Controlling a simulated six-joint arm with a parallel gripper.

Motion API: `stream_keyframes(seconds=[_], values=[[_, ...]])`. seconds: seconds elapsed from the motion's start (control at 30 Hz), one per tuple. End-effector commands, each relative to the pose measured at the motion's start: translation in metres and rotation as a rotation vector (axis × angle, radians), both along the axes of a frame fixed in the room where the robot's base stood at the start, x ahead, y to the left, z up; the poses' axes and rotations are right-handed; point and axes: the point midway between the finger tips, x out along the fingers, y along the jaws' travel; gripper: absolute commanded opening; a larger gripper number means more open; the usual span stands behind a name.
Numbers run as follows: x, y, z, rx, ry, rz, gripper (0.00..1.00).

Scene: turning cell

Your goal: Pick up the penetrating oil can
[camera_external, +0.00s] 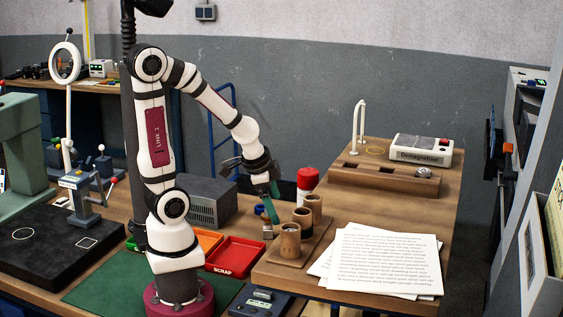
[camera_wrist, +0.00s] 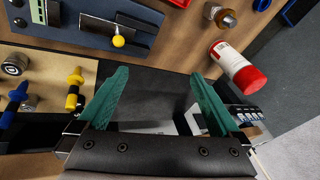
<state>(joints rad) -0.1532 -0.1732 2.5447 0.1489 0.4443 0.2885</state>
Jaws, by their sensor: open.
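A white can with a red cap (camera_external: 307,178) stands behind the wooden cups in the external view; its label is too small to read, and its lower part is partly hidden. In the wrist view the can (camera_wrist: 232,60) shows at the upper right, just beyond the right fingertip and outside the jaws, with its red cap toward the lower right. My gripper (camera_external: 272,208) hangs left of the can with its teal fingers pointing down. In the wrist view my gripper (camera_wrist: 160,75) is open, with nothing between its fingers.
Wooden cups (camera_external: 290,242) stand on a board in front of the can. Papers (camera_external: 380,262) lie to the right. A red scrap tray (camera_external: 236,256) is at lower left. A wooden block (camera_external: 385,178) and a demagnetiser (camera_external: 421,151) stand behind.

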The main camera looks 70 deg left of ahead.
Motion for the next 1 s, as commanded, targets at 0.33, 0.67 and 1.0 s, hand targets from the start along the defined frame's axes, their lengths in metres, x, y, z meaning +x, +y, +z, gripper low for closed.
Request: stream_keyframes(seconds=[0.33, 0.67, 1.0], values=[[0.141, 0.040, -0.040, -0.131, -0.780, -0.083, 1.00], [0.090, 0.135, -0.058, -0.264, -1.270, 0.450, 1.00], [0.133, 0.172, -0.061, -0.265, -1.309, 0.525, 1.00]])
